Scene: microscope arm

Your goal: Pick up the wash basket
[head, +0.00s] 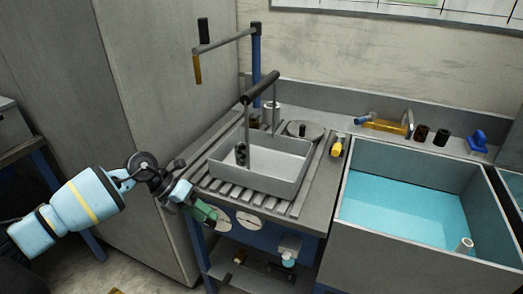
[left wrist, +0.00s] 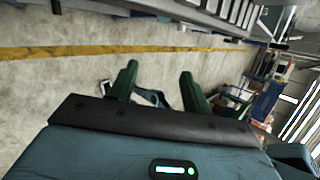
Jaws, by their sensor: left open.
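The wash basket (head: 270,180) is a grey rectangular tub on the slatted drain board. Thin uprights rise from it to a dark bar handle (head: 260,88) well above its rim. A small dark object stands inside it. My left gripper (head: 212,216) is in front of the board's front left corner, below and left of the basket, apart from it. In the left wrist view its green fingers (left wrist: 157,88) are spread with nothing held between them. They face the floor there, and the basket is not recognisable in that view. My right gripper is in neither view.
A sink (head: 405,205) with blue liquid stands right of the drain board (head: 318,185). A blue post with a grey arm (head: 225,42) rises behind the basket. Bottles and dark jars line the back ledge. A tall grey panel (head: 160,110) stands at left.

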